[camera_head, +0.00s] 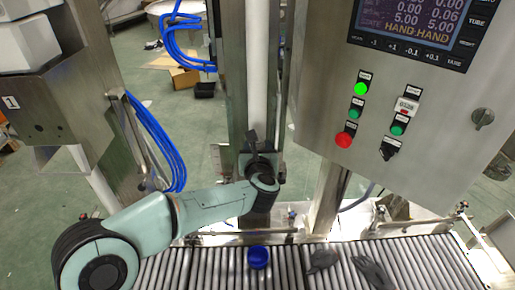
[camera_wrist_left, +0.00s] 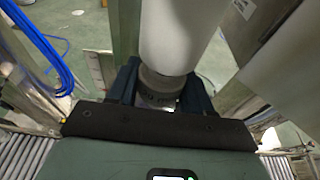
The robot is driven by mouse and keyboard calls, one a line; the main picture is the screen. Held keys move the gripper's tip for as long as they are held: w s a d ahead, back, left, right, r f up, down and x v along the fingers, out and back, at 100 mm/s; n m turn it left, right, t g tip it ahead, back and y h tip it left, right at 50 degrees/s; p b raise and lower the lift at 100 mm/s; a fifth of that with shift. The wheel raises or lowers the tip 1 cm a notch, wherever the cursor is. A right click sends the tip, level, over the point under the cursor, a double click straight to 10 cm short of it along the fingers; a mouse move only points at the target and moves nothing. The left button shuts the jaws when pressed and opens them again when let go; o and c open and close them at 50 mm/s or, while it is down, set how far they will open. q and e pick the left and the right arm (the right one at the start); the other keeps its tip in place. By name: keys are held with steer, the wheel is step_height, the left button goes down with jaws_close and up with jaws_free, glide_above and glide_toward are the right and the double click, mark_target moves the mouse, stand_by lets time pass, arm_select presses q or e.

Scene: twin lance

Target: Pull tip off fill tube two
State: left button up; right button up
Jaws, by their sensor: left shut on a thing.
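Fill tube two (camera_head: 258,70) is a white vertical tube in front of a steel column. It also fills the top middle of the left wrist view (camera_wrist_left: 175,30). Its tip (camera_wrist_left: 160,84) is a short grey piece at the tube's lower end, in line with it; I see no clear gap between them. My left gripper (camera_head: 257,152) is at the tube's lower end. In the left wrist view its two dark fingers (camera_wrist_left: 160,92) are shut on the tip, one on each side. The tip is hidden by the gripper in the head view. My right gripper is not in view.
A control panel (camera_head: 420,110) with a screen and buttons stands at the right. A roller conveyor (camera_head: 210,270) runs below, bearing a blue round cap (camera_head: 258,257) and dark grey glove-like items (camera_head: 372,270). Blue hoses (camera_head: 155,140) hang at the left beside a steel housing (camera_head: 60,100).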

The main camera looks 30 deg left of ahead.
arm_select(q)
steer(key=shift+f+b, duration=1.5)
steer(key=shift+b, duration=0.2)
